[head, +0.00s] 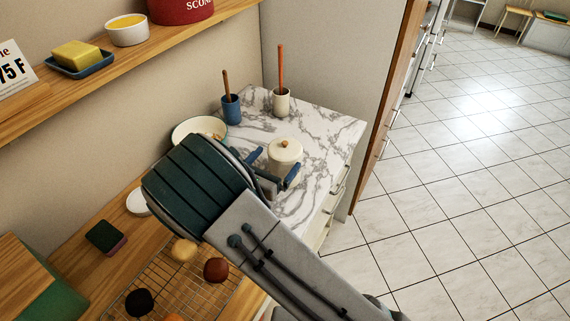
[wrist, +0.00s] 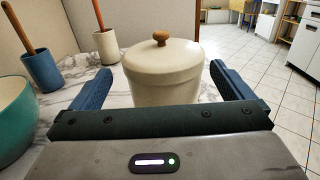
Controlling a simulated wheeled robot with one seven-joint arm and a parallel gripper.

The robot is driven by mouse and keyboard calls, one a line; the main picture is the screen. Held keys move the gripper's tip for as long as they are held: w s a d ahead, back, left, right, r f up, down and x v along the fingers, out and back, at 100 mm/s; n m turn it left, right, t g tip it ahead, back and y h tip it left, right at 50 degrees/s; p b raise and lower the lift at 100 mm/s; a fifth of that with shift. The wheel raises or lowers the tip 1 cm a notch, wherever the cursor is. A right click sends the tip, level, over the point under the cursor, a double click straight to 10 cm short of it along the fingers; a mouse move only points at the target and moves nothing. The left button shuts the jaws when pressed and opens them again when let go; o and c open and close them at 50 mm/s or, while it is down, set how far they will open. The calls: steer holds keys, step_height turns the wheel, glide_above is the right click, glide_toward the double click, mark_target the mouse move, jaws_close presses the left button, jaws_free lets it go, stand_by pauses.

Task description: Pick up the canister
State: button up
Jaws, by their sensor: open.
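The canister (head: 284,158) is cream-coloured with a lid and a small brown knob, and it stands upright on the marble counter (head: 325,129). It also shows in the middle of the wrist view (wrist: 162,78). My gripper (head: 273,167) is open, with one blue finger on each side of the canister. In the wrist view my gripper (wrist: 162,82) shows a gap between each finger and the canister at the visible height. The canister's lower front is hidden behind my gripper body in the wrist view.
A blue cup (head: 231,109) and a cream cup (head: 280,101), each holding a handled tool, stand behind the canister. A bowl (head: 186,127) sits to the left. A wire rack (head: 190,290) with several round items is nearer. A shelf (head: 140,60) runs above.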

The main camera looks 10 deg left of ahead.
mark_target(285, 142)
steer(key=p+x, duration=0.2)
steer(key=x, duration=0.3)
steer(key=shift+d+f, duration=0.1)
steer(key=shift+d, duration=0.15)
steer(key=c, duration=1.2)
steer(key=shift+r, duration=0.85)
step_height(285, 142, up, 2)
steer(key=shift+r+b, duration=0.1)
steer(key=shift+b, duration=0.5)
steer(key=w+d+r+b, duration=0.2)
steer(key=d+r, duration=0.5)
steer(key=d, duration=0.4)
steer(key=shift+d+b, duration=0.2)
steer(key=shift+b, duration=0.35)
